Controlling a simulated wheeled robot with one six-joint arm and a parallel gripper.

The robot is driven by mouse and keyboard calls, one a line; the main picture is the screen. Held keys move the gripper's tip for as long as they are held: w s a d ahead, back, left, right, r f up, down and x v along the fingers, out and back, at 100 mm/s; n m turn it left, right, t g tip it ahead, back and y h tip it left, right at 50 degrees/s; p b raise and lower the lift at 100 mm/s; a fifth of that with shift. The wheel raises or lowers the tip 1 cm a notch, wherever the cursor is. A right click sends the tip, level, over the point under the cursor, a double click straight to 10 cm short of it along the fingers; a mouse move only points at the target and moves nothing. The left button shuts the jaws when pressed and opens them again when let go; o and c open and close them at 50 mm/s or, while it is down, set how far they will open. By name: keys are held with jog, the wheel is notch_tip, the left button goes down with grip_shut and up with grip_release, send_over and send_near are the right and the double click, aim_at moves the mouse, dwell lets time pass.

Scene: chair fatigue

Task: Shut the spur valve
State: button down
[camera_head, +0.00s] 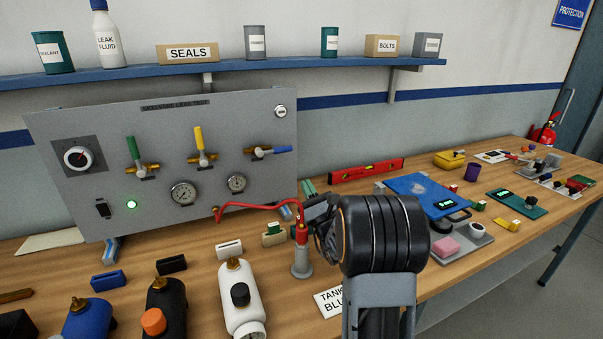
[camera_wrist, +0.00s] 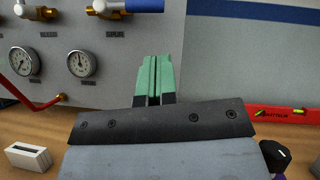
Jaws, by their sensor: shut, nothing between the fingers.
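A grey panel (camera_head: 240,115) carries three lever valves. The green-handled valve (camera_head: 133,150) and the yellow-handled valve (camera_head: 199,140) have levers pointing up. The blue-handled valve (camera_head: 275,151) has its lever lying level, pointing right. My gripper (camera_head: 309,187) is at the panel's lower right, below and right of the blue lever, partly hidden by my arm. In the wrist view its green fingers (camera_wrist: 153,77) are together and empty, below the blue lever (camera_wrist: 146,5).
Two gauges (camera_head: 183,193) sit below the valves. A red hose (camera_head: 265,205) arches from the panel to a small stand (camera_head: 302,262). A red level (camera_head: 366,170) lies right of the panel.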

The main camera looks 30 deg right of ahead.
aim_at(276, 151)
jog(key=p+x, duration=0.2)
jog(key=x, duration=0.7)
jog(key=shift+w, duration=0.1)
